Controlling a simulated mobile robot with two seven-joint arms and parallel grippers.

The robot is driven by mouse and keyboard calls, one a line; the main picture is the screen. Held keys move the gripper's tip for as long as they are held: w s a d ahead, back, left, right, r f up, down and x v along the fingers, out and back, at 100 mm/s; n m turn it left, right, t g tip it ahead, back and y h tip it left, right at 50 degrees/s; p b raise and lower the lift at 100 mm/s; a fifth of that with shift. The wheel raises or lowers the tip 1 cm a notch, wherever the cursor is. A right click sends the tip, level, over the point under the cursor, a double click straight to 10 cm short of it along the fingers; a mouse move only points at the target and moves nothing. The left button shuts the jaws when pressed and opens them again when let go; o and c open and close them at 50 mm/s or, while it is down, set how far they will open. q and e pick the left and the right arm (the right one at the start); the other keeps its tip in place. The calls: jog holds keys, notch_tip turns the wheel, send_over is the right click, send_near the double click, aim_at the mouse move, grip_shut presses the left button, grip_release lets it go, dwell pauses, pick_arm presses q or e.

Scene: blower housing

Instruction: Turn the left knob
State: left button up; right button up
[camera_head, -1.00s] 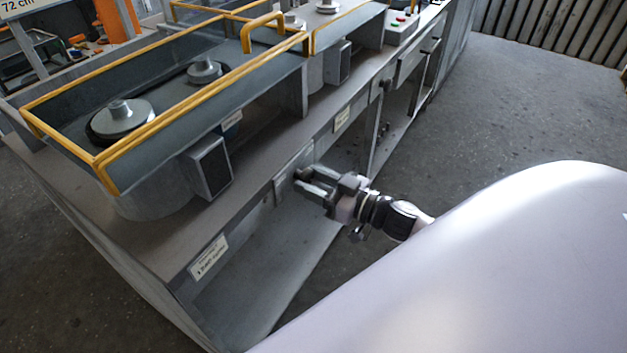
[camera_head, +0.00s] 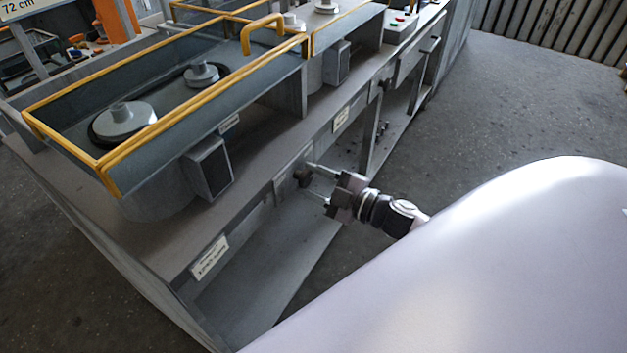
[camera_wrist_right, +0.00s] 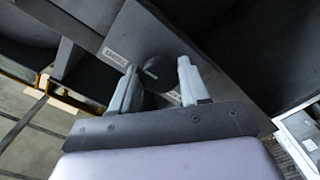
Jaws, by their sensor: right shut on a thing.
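The left knob (camera_head: 302,179) is a small dark round knob on a grey plate on the front of the long grey bench. The gripper is shut on the knob; the exact contact is hard to see. My left gripper is not in view.
The grey bench (camera_head: 255,170) carries trays with yellow rails (camera_head: 70,140) and round metal parts (camera_head: 123,118). Another dark knob (camera_head: 383,86) sits farther along the bench front. Open shelf space lies below the bench top. The floor (camera_head: 500,110) to the right is clear.

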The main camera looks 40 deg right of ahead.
jog(key=n+b, duration=0.1)
jog(key=n, duration=0.4)
jog(key=shift+n, duration=0.3)
jog(key=n+b, duration=0.1)
jog(key=n, duration=0.4)
jog(key=shift+r, duration=0.1)
jog(key=shift+n, duration=0.4)
jog(key=o, duration=1.1)
jog(key=shift+c, duration=0.2)
jog(key=shift+s, duration=0.1)
jog(key=b+v, duration=0.1)
jog(key=v, duration=0.6)
